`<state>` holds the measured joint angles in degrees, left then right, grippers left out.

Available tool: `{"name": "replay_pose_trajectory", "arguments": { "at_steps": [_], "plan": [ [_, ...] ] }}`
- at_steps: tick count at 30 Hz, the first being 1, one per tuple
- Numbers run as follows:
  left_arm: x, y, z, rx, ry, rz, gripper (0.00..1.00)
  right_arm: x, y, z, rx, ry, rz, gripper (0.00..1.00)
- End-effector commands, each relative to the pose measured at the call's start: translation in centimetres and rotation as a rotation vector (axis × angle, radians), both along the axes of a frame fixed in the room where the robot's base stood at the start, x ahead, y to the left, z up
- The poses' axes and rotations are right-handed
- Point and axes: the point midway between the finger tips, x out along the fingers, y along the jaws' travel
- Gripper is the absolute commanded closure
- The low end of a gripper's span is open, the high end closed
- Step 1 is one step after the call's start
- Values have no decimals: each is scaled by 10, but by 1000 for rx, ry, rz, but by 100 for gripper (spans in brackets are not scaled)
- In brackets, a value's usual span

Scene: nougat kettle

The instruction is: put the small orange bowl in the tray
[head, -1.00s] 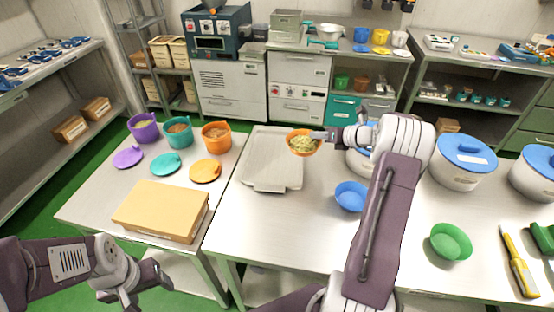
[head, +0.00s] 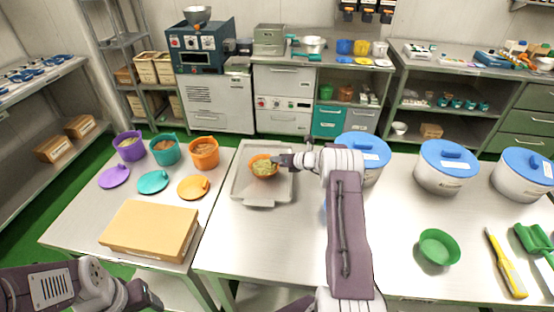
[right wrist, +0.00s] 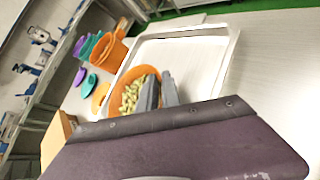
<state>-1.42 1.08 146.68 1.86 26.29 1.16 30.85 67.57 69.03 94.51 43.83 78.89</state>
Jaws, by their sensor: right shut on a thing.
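The small orange bowl (head: 264,166) holds pale green pieces. In the head view it is over the middle of the grey tray (head: 240,186); I cannot tell whether it touches the tray floor. My right gripper (head: 282,161) is shut on the bowl's right rim. In the right wrist view the bowl (right wrist: 127,103) shows beside the two dark fingers (right wrist: 160,92), with the tray's rim (right wrist: 236,42) around and behind it. My left gripper (head: 142,298) is low at the left front, away from the tray, and its fingers are not clear.
A tan box (head: 150,228) and purple, teal and orange tubs (head: 204,152) with lids off stand on the left table. Blue-lidded pots (head: 444,168) and a green bowl (head: 438,247) are on the right. My right arm mostly hides a blue bowl.

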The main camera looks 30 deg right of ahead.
Motion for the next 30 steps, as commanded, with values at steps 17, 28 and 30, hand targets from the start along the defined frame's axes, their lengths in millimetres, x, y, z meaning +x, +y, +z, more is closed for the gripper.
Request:
{"name": "replay_pose_trajectory", "arguments": {
  "at_steps": [17, 28, 30],
  "plan": [
    [0, 0, -3, 0, 0, 0, 32, 0, 0, -2, 0, 0, 0, 70],
    [0, 0, -2, 0, 0, 0, 32, -27, -11, 17, 1, 0, -3, 70],
    [0, 0, -3, 0, 0, 0, 32, -41, -18, 26, 0, 1, -4, 70]
  ]
}}
